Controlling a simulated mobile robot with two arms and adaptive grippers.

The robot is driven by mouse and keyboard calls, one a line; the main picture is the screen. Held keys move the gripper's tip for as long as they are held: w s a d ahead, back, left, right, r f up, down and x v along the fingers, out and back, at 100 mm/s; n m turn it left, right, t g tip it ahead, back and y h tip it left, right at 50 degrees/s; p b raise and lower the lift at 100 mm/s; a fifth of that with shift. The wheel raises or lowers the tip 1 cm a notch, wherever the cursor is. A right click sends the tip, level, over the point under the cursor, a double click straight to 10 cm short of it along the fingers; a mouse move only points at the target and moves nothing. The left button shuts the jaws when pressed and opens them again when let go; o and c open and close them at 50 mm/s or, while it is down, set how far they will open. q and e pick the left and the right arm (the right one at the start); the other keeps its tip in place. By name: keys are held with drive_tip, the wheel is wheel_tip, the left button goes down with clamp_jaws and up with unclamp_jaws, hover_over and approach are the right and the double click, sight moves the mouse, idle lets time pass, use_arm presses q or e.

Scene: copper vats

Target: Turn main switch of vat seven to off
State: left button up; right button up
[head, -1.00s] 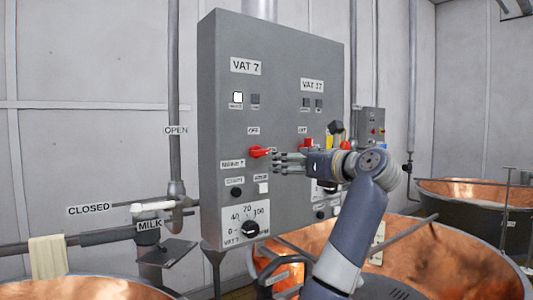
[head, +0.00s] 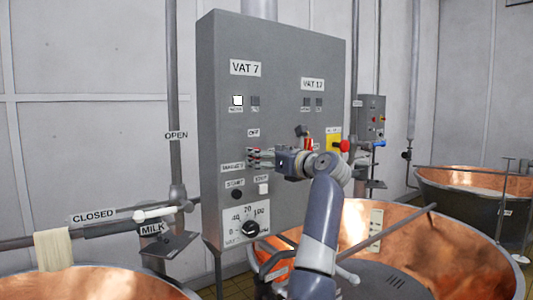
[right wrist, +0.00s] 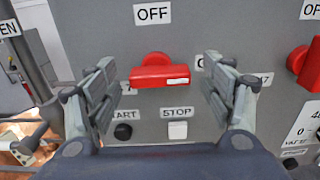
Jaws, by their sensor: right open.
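The grey control panel (head: 225,60) carries a VAT 7 label (head: 245,68) on its left half. In the right wrist view, the red main switch (right wrist: 155,75) sits below an OFF label (right wrist: 153,13), its handle lying level and pointing right. My right gripper (right wrist: 158,66) is open, with one finger on each side of the switch; I cannot tell whether either touches it. In the head view my right gripper (head: 262,158) is at the panel below the OFF label and mostly hides this switch. My left gripper is not in view.
Below the switch are a black START button (right wrist: 122,131), a white STOP button (right wrist: 178,130) and a dial (head: 250,228). A second red switch (right wrist: 304,62) lies to the right. Copper vats (head: 420,250) stand below. A valve pipe (head: 105,231) runs at left.

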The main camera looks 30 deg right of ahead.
drive_tip(key=c, duration=1.1)
drive_tip(key=shift+o, duration=0.2)
drive_tip(key=shift+n, duration=0.3)
drive_tip(key=shift+s+a+n+b, duration=0.15)
drive_tip(key=shift+n+b, duration=1)
drive_tip(key=shift+n, duration=3.15)
drive_tip(key=shift+w+a+n+b, duration=0.2)
drive_tip(key=shift+n+b, duration=0.9)
drive_tip(key=shift+n, duration=3.2)
drive_tip(key=shift+f, duration=0.1)
